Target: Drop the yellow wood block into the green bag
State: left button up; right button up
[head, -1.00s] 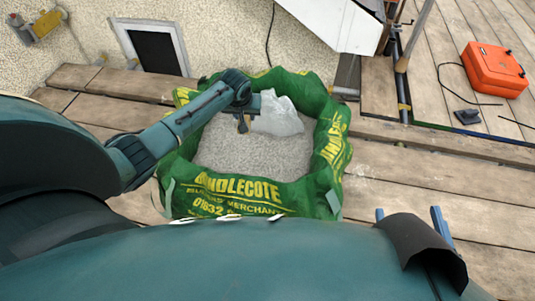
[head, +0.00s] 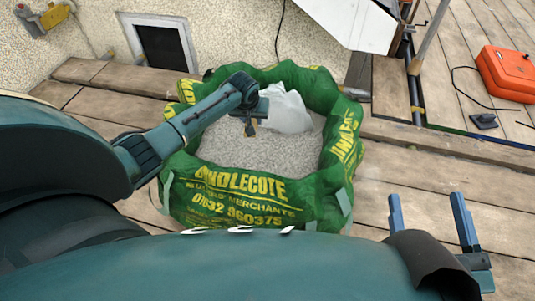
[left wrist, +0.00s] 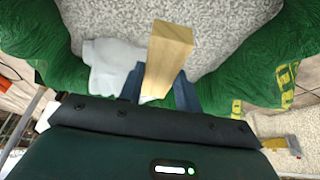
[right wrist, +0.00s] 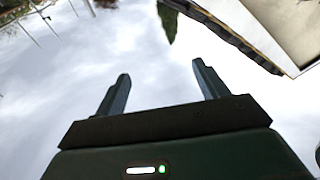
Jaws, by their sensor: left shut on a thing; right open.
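The green bag (head: 240,200) with yellow lettering stands open on the planks, full of pale grey gravel. My left gripper (head: 252,118) is over the bag's opening, near its far side. In the left wrist view, the gripper (left wrist: 160,82) is shut on the yellow wood block (left wrist: 170,45), which sticks out beyond the fingers with gravel behind it. In the head view the block is small and mostly hidden by the gripper. My right gripper (head: 425,196) is open and empty, right of the bag; the right wrist view shows sky between its fingers (right wrist: 160,75).
A crumpled white sack (head: 289,112) lies on the gravel beside my left gripper. An orange case (head: 508,72) and a small dark object (head: 484,121) with a cable are at the right. A yellow tool (head: 52,17) is at the wall, top left. Bare planks surround the bag.

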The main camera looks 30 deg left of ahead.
pick_arm(q)
jog(key=o, duration=1.1)
jog(key=shift+c, duration=0.2)
jog(key=shift+r, duration=0.2)
jog(key=p+v, duration=0.2)
jog(key=shift+s+r, duration=0.1)
jog(key=shift+r, duration=0.3)
jog(key=p+v, duration=0.5)
jog(key=v, duration=0.5)
pick_arm(e)
jog(key=shift+d+g+h, duration=0.8)
jog(key=shift+d+h, duration=0.1)
jog(key=shift+h, duration=0.2)
pick_arm(q)
jog(key=shift+s+f, duration=0.1)
